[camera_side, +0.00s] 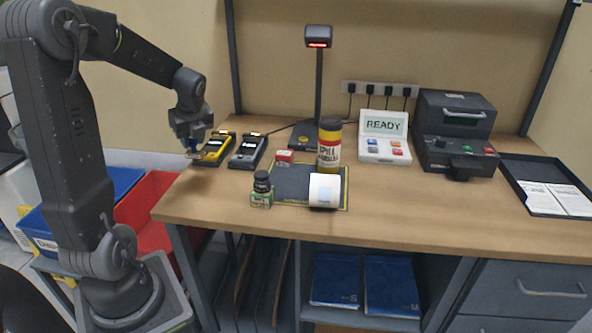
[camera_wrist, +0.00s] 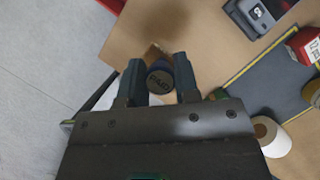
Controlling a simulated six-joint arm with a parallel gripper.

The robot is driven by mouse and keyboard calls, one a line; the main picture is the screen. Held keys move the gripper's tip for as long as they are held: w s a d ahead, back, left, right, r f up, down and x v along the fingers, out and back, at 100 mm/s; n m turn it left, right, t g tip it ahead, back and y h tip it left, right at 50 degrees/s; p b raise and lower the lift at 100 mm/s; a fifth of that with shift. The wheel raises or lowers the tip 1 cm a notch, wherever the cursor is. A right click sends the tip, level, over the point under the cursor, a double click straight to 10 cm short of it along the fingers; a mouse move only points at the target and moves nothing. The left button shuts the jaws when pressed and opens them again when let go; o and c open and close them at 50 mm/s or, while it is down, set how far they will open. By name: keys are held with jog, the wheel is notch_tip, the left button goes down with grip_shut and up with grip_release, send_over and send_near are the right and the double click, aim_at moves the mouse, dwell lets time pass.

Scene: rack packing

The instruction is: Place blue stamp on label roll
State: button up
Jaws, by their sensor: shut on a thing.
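My gripper (camera_side: 190,147) is shut on the blue stamp (camera_wrist: 159,82), whose dark blue round end marked "PAID" shows between the two fingers in the wrist view. In the side view only a little blue of the stamp (camera_side: 187,144) shows below the jaws, above the table's left edge, and the jaws hide most of it. The label roll (camera_side: 324,191) is a white roll on the front edge of the dark mat, right of my gripper and well apart from it. It also shows at the lower right of the wrist view (camera_wrist: 271,137).
A green ink bottle (camera_side: 262,191) stands left of the roll. A yellow-and-red spill canister (camera_side: 329,145) and a small red box (camera_side: 284,157) are behind it. The front table strip is clear.

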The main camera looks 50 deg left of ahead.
jog(key=w+d+r+m+t, duration=0.1)
jog(key=w+d+r+m, duration=0.25)
jog(key=w+d, duration=0.45)
jog(key=w+d+r+m+t, duration=0.1)
jog(key=w+d+r+m, duration=0.1)
jog(key=w+d+r, duration=0.45)
send_over(325, 177)
jog(key=shift+n, duration=0.25)
jog(key=shift+f, duration=5.9)
jog(key=shift+f+h, duration=0.15)
jog(key=shift+h, duration=0.15)
jog(key=o, duration=0.9)
